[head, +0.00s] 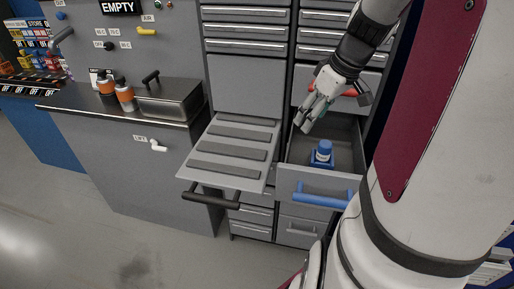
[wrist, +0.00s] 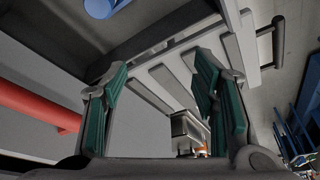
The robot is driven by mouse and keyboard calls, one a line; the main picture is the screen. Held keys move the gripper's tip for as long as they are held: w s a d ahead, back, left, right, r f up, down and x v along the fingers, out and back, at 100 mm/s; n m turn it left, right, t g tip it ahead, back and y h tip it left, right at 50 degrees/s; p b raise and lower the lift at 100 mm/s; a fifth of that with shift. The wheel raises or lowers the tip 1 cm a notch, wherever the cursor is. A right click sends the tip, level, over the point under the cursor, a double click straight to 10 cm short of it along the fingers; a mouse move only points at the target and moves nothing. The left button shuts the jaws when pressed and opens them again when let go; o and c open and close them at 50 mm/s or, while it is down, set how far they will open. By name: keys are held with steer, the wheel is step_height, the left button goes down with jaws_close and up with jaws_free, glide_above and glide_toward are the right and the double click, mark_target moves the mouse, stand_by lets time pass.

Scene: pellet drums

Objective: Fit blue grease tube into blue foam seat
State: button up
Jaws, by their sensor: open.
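The blue grease tube (head: 323,147), with a pale band, stands upright in the open drawer in the head view. It stands in or on the blue foam seat (head: 320,162); how deep it sits cannot be told. My gripper (head: 313,116) is above the drawer, up and slightly left of the tube, apart from it. In the wrist view my gripper (wrist: 160,108) has its two green-padded fingers spread with nothing between them. A blue rounded piece (wrist: 100,8) shows at the top edge there; I cannot tell if it is the tube.
The drawer has a blue handle (head: 322,199). A red handle (head: 343,91) is close behind my gripper. A ribbed tray (head: 232,150) with a black handle juts out to the left. Orange-banded bottles (head: 124,97) and a metal box (head: 170,100) stand on the counter.

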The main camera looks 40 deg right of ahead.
steer(key=a+r, duration=0.2)
steer(key=a, duration=0.5)
steer(key=a+r, duration=0.3)
steer(key=a, duration=0.4)
steer(key=s+a+r+m+t, duration=0.1)
steer(key=s+a+r, duration=0.1)
steer(key=s+a, duration=0.6)
steer(key=a, duration=0.2)
steer(key=shift+s+a+h, duration=0.3)
steer(key=shift+s+a, duration=0.05)
steer(key=shift+s, duration=0.05)
